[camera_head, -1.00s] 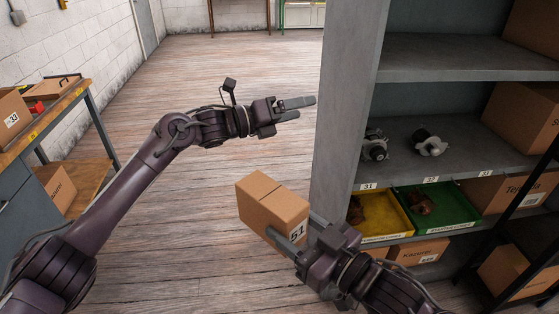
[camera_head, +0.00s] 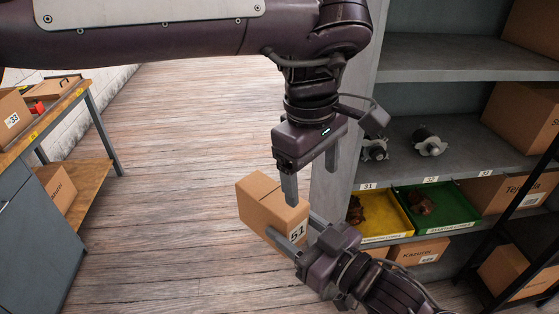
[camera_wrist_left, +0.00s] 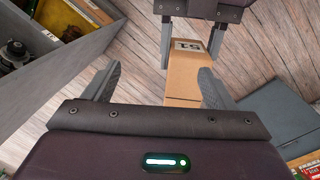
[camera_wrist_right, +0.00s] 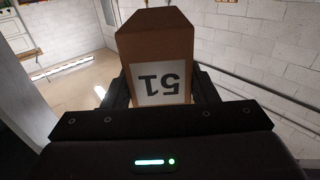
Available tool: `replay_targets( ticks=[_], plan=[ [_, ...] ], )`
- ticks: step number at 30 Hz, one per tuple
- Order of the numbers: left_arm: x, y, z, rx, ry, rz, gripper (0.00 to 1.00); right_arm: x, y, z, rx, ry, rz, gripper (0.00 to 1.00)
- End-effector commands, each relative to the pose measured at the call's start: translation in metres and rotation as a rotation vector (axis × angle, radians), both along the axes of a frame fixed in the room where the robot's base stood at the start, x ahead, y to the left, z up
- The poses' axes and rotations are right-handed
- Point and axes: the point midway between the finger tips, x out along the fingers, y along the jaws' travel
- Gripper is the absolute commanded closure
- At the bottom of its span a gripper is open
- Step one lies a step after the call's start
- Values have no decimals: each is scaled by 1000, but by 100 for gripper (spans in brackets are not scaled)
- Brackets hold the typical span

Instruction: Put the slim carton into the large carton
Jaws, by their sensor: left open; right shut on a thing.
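A tan carton labelled 51 (camera_head: 268,205), the likely slim carton, is held by my right gripper (camera_head: 290,228) in the middle of the head view. My right fingers are shut on its two sides; it also shows in the right wrist view (camera_wrist_right: 158,50). My left gripper (camera_head: 311,185) points down, open and empty, over the near top of this carton. In the left wrist view the carton (camera_wrist_left: 185,80) lies between and beyond my open left fingers (camera_wrist_left: 160,80). Contact is not clear. I cannot tell which carton is the large one.
The grey shelf unit (camera_head: 480,60) at right holds a brown carton (camera_head: 520,118), metal parts (camera_head: 430,142), a yellow bin (camera_head: 378,217) and a green bin (camera_head: 438,208). Kazumi carton (camera_head: 420,252) is lower. A workbench (camera_head: 60,110) with cartons stands left. Floor between is clear.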

Motion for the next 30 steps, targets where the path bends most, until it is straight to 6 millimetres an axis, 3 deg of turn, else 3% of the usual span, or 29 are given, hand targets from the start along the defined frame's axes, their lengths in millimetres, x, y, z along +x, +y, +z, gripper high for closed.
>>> replay_targets(
  ticks=[4, 11, 24, 30],
  plan=[
    [7, 34, 11, 134, -64, -5, 22, 0, 0, 1, 2, -4, 0, 81],
    [10, 52, 10, 193, -84, -3, 22, 0, 0, 1, 2, -4, 0, 81],
    [19, 59, -66, 191, -82, -2, 22, 0, 0, 2, 2, -4, 0, 81],
    [22, 61, -92, 191, -84, -1, 22, 0, 0, 2, 2, -4, 0, 81]
  ],
)
